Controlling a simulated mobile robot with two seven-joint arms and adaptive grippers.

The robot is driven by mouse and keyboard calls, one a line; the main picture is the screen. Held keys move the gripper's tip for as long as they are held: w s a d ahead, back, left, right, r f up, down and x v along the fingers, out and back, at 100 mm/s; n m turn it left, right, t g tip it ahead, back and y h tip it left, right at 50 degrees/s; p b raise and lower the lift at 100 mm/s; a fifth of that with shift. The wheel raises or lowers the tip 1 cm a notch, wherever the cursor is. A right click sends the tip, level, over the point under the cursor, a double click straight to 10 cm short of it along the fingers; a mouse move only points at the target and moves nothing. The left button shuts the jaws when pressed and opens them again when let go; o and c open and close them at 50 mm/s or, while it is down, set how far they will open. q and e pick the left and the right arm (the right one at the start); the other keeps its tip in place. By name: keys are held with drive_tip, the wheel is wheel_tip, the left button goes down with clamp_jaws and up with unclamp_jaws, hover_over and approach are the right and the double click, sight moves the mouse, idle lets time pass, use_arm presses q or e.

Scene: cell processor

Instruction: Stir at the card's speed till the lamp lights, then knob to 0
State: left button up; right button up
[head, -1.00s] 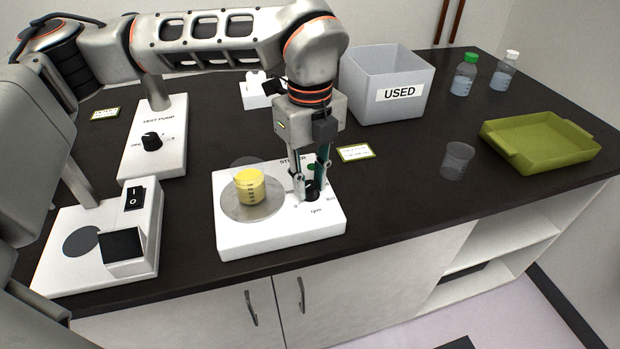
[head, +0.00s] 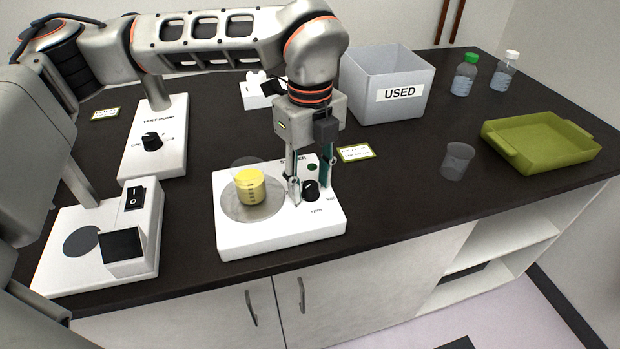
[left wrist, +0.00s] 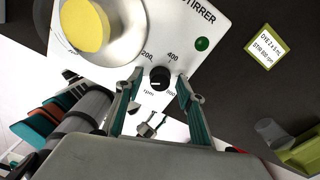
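The white stirrer (head: 280,238) stands at the front middle of the bench. A beaker of yellow liquid (head: 249,187) sits on its round plate. The black knob (head: 311,191) also shows in the left wrist view (left wrist: 159,78); I cannot read its setting surely. My left gripper (head: 310,195) is open, its fingertips on either side of the knob with gaps. The green lamp (left wrist: 202,44) is beside the dial; I cannot tell surely whether it is lit. The card (left wrist: 265,48) mentions dye and a stir speed in rpm, too small to read surely.
A grey USED bin (head: 372,95) stands behind the stirrer. The test pump (head: 160,165) and a switched white device (head: 75,270) stand left. An empty clear cup (head: 457,162), green tray (head: 545,150) and two bottles (head: 466,75) are right.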

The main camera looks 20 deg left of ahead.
sight(310, 184)
use_arm(q)
wheel_tip(310, 184, up, 12)
idle(0.5)
idle(0.4)
